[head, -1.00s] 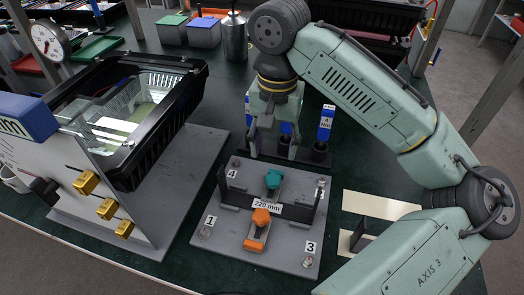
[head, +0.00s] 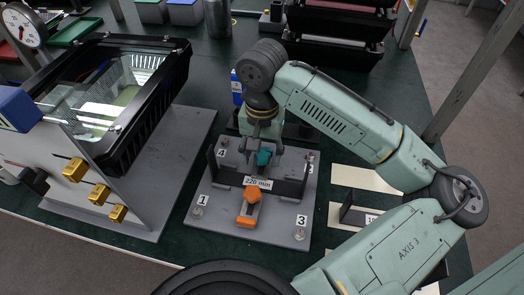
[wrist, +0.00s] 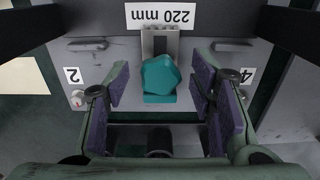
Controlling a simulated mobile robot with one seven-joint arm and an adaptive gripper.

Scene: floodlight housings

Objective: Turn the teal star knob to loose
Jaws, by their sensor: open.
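The teal star knob (head: 263,157) stands on the grey fixture plate (head: 222,221), behind the bar labelled 220 mm. In the wrist view the teal knob (wrist: 160,77) sits upper centre on a grey slotted slide. My gripper (wrist: 160,98) is open, with its purple-padded fingers to the left and right of the knob and a visible gap on each side. In the head view my gripper (head: 258,146) reaches down at the knob from behind, and its fingers are partly hidden. I cannot tell the knob's tight or loose state.
An orange knob (head: 250,195) stands on the plate's front half. A black-framed floodlight housing (head: 125,140) is at the left, with yellow clamps (head: 98,193) before it. Pale sheets and a small upright plate (head: 352,212) lie right of the fixture.

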